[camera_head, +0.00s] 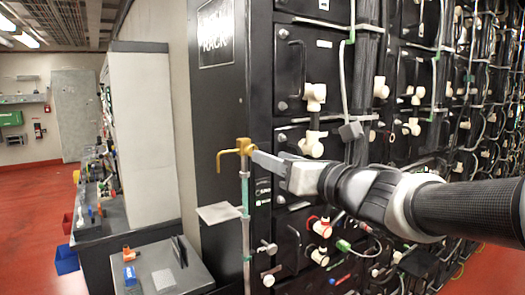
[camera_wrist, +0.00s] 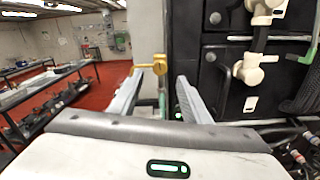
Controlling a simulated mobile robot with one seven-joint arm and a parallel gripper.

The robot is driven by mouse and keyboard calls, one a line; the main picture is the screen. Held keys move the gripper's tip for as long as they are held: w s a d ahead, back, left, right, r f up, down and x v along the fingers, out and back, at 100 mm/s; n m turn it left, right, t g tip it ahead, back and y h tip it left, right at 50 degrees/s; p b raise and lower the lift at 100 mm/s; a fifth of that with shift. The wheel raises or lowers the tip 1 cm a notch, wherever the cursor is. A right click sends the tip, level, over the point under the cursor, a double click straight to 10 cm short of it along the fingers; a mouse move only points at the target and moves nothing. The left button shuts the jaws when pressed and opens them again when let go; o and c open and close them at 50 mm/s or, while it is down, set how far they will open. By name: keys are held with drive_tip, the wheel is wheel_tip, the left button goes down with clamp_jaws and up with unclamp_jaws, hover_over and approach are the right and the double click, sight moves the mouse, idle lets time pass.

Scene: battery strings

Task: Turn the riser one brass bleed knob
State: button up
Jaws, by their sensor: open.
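The brass bleed knob (camera_head: 243,147) sits at the top of a clear riser tube (camera_head: 246,212) on the rack's front corner, with a curved brass spout pointing left. In the wrist view the brass knob (camera_wrist: 159,62) shows just past the fingertips, nearer the left finger. My gripper (camera_head: 256,156) reaches in from the right, its fingertips at the brass fitting. In the wrist view my gripper (camera_wrist: 166,78) has its two fingers apart. I cannot tell whether a finger touches the brass. The riser's lower part is partly hidden by the fingers in the wrist view.
The black battery rack (camera_head: 290,75) with white connectors and cables fills the right side. A small light plate (camera_head: 219,212) juts out left of the riser. A grey bench (camera_head: 160,270) stands below left. Red floor is open at far left.

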sight(251, 151)
drive_tip(key=x, duration=0.7)
drive_tip(key=shift+w+a+p, duration=0.15)
drive_tip(key=shift+w+p, duration=0.15)
drive_tip(key=shift+p, duration=0.15)
drive_tip(key=c, duration=1)
